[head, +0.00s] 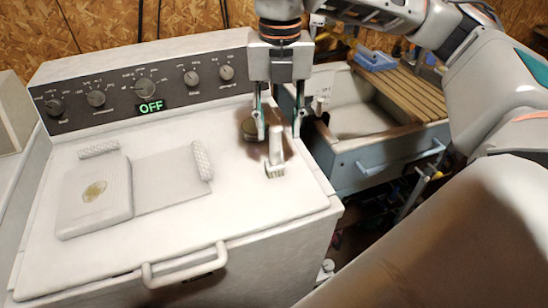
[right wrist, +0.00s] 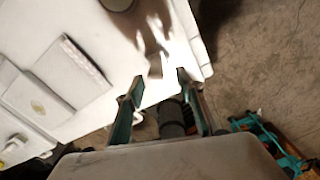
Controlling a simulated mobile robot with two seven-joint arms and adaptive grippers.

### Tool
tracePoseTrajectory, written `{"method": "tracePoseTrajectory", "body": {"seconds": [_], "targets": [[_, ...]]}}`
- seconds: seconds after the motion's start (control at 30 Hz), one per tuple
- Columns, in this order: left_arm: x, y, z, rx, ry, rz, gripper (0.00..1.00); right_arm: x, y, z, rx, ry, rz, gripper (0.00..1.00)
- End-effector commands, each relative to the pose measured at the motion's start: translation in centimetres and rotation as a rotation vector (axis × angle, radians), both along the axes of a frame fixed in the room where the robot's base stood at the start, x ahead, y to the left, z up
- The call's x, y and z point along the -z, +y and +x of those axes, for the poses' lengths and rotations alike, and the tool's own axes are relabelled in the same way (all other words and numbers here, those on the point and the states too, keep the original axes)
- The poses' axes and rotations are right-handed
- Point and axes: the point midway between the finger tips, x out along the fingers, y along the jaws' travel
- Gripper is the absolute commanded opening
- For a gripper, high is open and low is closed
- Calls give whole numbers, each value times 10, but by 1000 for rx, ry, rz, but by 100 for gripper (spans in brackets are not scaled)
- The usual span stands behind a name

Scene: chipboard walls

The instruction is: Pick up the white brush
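The white brush (head: 276,150) stands upright on the white top of the washing machine (head: 130,225), bristles down and handle up, near the right edge. In the right wrist view the brush (right wrist: 155,66) shows pale and washed out just beyond the fingertips. My right gripper (head: 279,132) points down over it, open and empty, one finger on either side of the handle top in the head view. The fingers also show apart in the right wrist view (right wrist: 159,82). I cannot tell whether the handle is between the fingertips. My left gripper is not in view.
A small dark round container (head: 249,127) stands close behind the right gripper's left finger. A sink with a slatted wooden board (head: 408,92) stands at right. The front top is clear.

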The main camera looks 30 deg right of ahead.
Motion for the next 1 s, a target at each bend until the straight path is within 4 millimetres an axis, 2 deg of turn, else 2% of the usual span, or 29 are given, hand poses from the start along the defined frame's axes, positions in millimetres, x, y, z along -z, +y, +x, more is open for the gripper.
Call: {"method": "tracePoseTrajectory", "body": {"seconds": [0.3,0.6,0.63,0.7,0.77,1.0], "targets": [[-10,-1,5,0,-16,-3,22,41,4,4,-2,1,0,37],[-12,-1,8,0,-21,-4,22,46,4,4,-1,0,0,37],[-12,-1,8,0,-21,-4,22,46,4,4,-1,1,1,32],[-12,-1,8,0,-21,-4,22,46,4,4,-1,1,1,14],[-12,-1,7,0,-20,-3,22,46,4,4,-1,1,1,0],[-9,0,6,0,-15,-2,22,46,4,4,-1,-1,1,0]]}}
